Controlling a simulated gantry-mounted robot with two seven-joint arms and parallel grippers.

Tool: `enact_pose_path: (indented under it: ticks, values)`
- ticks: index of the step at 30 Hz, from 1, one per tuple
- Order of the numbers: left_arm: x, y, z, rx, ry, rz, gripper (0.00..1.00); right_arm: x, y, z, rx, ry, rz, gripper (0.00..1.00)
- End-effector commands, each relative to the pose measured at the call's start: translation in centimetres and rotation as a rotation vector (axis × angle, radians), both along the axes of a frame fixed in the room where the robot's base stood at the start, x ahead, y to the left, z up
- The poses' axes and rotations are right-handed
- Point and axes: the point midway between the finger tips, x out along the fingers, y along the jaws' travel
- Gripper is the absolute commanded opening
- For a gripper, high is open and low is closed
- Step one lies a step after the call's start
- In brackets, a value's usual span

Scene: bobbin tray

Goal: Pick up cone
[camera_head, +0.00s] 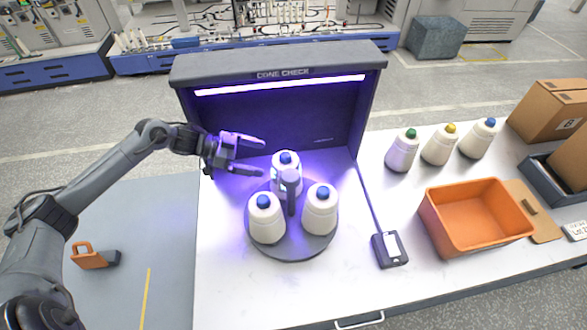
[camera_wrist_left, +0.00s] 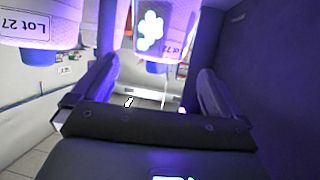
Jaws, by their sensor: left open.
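Three white cones with blue tops stand on a dark round turntable (camera_head: 290,250): the back cone (camera_head: 285,162), the front left cone (camera_head: 266,222) and the front right cone (camera_head: 320,212). My left gripper (camera_head: 260,158) is open and empty, to the left of the back cone, its fingers pointing at it. In the left wrist view a labelled cone (camera_wrist_left: 180,30) appears upside down ahead, between the open fingers (camera_wrist_left: 155,85). Another labelled cone (camera_wrist_left: 38,25) is at the upper left there. A grey post (camera_head: 290,195) partly hides the back cone. My right gripper is not in view.
A black device (camera_head: 389,249) and orange bin (camera_head: 460,235) are to the right. Cones with green (camera_head: 402,152), yellow (camera_head: 438,147) and blue (camera_head: 477,140) tops stand behind the bin.

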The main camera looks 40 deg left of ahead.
Motion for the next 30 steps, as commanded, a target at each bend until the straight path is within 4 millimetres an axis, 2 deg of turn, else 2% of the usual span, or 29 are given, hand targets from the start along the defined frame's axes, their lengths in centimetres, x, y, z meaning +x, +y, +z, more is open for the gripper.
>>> enact_pose_path:
  ticks: [5, 17, 30]
  values:
    - [1.4, -1.7, -0.8, -0.002, -0.004, -0.002, 1.0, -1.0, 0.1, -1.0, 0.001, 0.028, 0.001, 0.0]
    - [3.1, -3.6, -1.8, -0.001, -0.002, -0.002, 1.0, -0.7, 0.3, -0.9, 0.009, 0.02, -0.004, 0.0]
    - [6.1, -6.7, -3.4, 0.0, -0.003, -0.001, 1.0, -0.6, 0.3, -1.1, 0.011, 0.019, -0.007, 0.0]
